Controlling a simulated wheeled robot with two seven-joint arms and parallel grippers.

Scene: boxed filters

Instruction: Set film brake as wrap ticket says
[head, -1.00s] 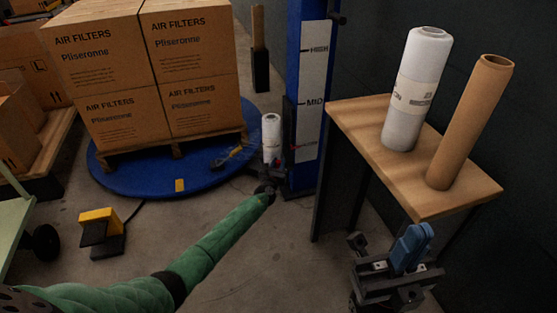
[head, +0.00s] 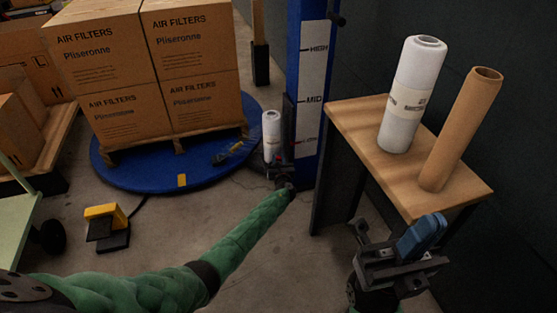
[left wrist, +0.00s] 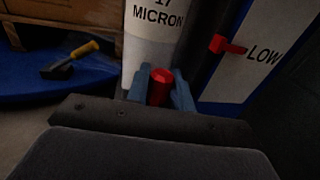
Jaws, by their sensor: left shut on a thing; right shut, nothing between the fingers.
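My left gripper (head: 277,166) is at the foot of the blue mast (head: 308,90), low in front of the upright film roll (head: 271,130). In the left wrist view its blue fingers are shut on a red knob (left wrist: 160,88). The roll (left wrist: 155,40) behind it reads "17 MICRON". A red pointer (left wrist: 227,45) stands at "LOW" on the white scale (left wrist: 240,60); the scale in the head view (head: 313,75) also shows HIGH and MID. My right gripper (head: 424,236) is shut and empty in front of the wooden table. I see no readable wrap ticket.
Stacked air filter boxes (head: 145,75) stand on a pallet on the blue turntable (head: 125,180). A yellow-handled tool (left wrist: 70,60) lies on the turntable. The wooden table (head: 350,120) holds a white roll (head: 410,105) and a cardboard tube (head: 461,130). A yellow pedal (head: 105,220) is on the floor.

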